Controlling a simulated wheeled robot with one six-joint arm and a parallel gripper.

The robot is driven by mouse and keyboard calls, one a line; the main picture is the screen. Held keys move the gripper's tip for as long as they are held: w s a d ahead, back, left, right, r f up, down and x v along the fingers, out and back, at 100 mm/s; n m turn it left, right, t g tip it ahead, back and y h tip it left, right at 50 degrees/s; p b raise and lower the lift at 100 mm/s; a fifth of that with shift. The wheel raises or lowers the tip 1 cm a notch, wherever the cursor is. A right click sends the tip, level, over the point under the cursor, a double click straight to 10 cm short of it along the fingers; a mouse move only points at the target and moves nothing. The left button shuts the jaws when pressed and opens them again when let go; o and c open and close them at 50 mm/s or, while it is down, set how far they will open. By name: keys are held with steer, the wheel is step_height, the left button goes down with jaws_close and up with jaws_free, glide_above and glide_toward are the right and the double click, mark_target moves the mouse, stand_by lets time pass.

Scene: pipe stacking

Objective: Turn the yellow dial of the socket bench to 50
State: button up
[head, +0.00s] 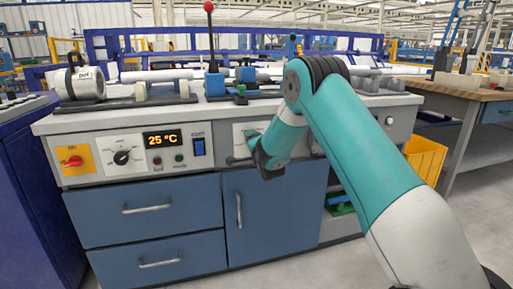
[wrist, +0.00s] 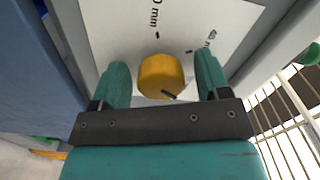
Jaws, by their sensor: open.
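The yellow dial (wrist: 160,74) shows in the wrist view, on a white plate (wrist: 185,22) with black marks and partly cut-off "mm" lettering. A dark pointer mark lies at the dial's lower right edge. I cannot read which value it points to. My gripper (wrist: 163,70) is open, with one teal finger on each side of the dial and a visible gap to each. In the head view my gripper (head: 262,160) is at the front panel of the socket bench (head: 215,125), and it and my arm hide the dial.
The bench front also has a red knob on a yellow plate (head: 74,160), a black knob (head: 122,157), a display (head: 162,139) reading 25 °C and a blue switch (head: 199,147). Blue drawers (head: 150,205) lie below. A yellow crate (head: 425,158) stands at right.

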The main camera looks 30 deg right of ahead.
steer(key=b+v, duration=0.8)
steer(key=v, duration=0.9)
steer(key=shift+s, duration=0.2)
steer(key=shift+r, duration=0.1)
